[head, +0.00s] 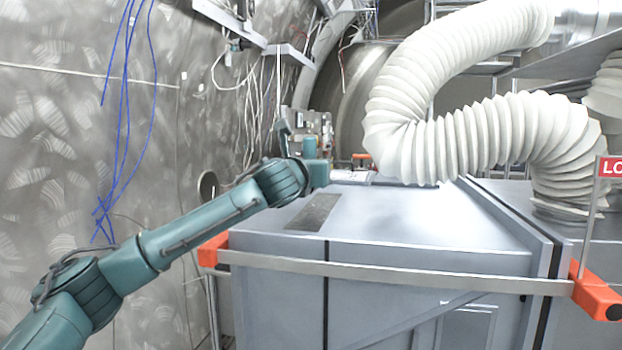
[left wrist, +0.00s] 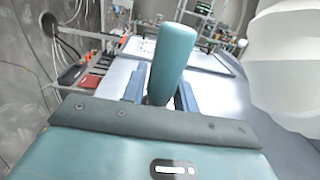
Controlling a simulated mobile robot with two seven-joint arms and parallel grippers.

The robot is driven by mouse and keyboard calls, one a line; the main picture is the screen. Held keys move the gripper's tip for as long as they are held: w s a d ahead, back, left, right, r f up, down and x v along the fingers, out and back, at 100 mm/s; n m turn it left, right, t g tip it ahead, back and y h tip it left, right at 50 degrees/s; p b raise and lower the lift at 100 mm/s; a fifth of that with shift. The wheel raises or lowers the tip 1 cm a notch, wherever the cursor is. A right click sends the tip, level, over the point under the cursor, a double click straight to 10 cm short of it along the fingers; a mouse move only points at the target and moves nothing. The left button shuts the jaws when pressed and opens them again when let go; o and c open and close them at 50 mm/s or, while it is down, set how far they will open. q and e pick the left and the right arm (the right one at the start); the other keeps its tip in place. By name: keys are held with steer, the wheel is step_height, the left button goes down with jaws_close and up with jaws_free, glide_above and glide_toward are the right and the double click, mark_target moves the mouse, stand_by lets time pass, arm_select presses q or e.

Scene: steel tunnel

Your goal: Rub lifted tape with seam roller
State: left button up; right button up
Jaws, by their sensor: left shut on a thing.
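My left gripper (head: 303,150) is above the far left part of the grey cabinet's top. It is shut on an upright teal cylinder (left wrist: 173,62), which looks like the seam roller's handle and stands between the blue-grey fingers (left wrist: 160,97) in the left wrist view. The handle also shows in the head view (head: 310,147). Its roller end is hidden. A dark grey rectangular patch (head: 313,212) lies flat on the cabinet top, nearer than the gripper; I cannot tell whether it is the tape. My right gripper is not in view.
The grey cabinet (head: 400,215) has a front rail (head: 400,275) with orange end blocks. A thick white ribbed duct (head: 480,135) hangs over its right side. Blue cables (head: 125,120) hang on the left wall. A red sign (head: 608,167) stands at right. The cabinet's middle top is clear.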

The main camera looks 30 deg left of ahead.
mark_target(309, 141)
arm_select(q)
steer(key=shift+d+r, duration=0.2)
steer(key=shift+r, duration=0.7)
steer(key=shift+a+r, duration=0.15)
steer(key=shift+r, duration=1.65)
